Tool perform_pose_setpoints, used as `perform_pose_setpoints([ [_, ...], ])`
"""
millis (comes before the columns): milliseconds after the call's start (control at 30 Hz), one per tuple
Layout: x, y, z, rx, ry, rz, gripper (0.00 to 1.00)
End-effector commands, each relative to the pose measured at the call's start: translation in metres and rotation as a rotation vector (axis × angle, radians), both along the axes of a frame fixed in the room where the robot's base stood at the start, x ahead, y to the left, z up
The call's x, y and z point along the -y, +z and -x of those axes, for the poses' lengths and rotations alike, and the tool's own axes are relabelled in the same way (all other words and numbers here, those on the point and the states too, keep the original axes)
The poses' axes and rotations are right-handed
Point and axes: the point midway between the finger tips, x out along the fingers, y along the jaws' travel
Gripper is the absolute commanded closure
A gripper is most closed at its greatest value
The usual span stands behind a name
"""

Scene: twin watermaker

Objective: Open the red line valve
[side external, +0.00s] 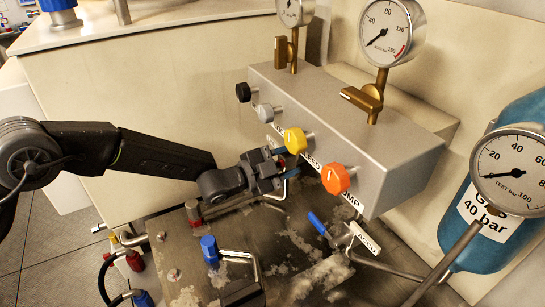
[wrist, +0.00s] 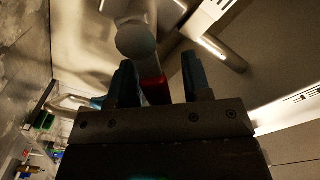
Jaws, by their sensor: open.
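My gripper (side external: 288,172) reaches in from the left, below the grey manifold block, with its fingers close to the panel's lower edge. In the wrist view my gripper (wrist: 160,80) is open, with blue fingers apart. A red part (wrist: 153,88) on a metal stem with a pale rounded end lies between or just beyond the fingers; I cannot tell whether they touch it. In the side view a red fitting (side external: 193,210) stands on the metal plate, left of and below my gripper, beside a bent pipe. I cannot tell whether both are the same red valve.
The manifold (side external: 345,125) carries a yellow knob (side external: 295,140), an orange knob (side external: 335,178), black and grey knobs, and gauges. A blue cap (side external: 209,248) and blue lever (side external: 317,222) stand nearby. A blue tank (side external: 480,235) is at right. Pipes crowd the plate.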

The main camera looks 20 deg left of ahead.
Motion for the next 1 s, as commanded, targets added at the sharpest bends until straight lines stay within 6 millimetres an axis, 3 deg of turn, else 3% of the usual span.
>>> perform_pose_setpoints([
  [367, 0.002, -0.003, 0.002, 0.04, 0.001, -0.041, 0.55],
  [933, 0.011, -0.035, 0.011, 0.462, 0.0, -0.465, 0.55],
  [1000, 0.001, -0.033, 0.02, 0.461, 0.001, -0.465, 0.55],
])
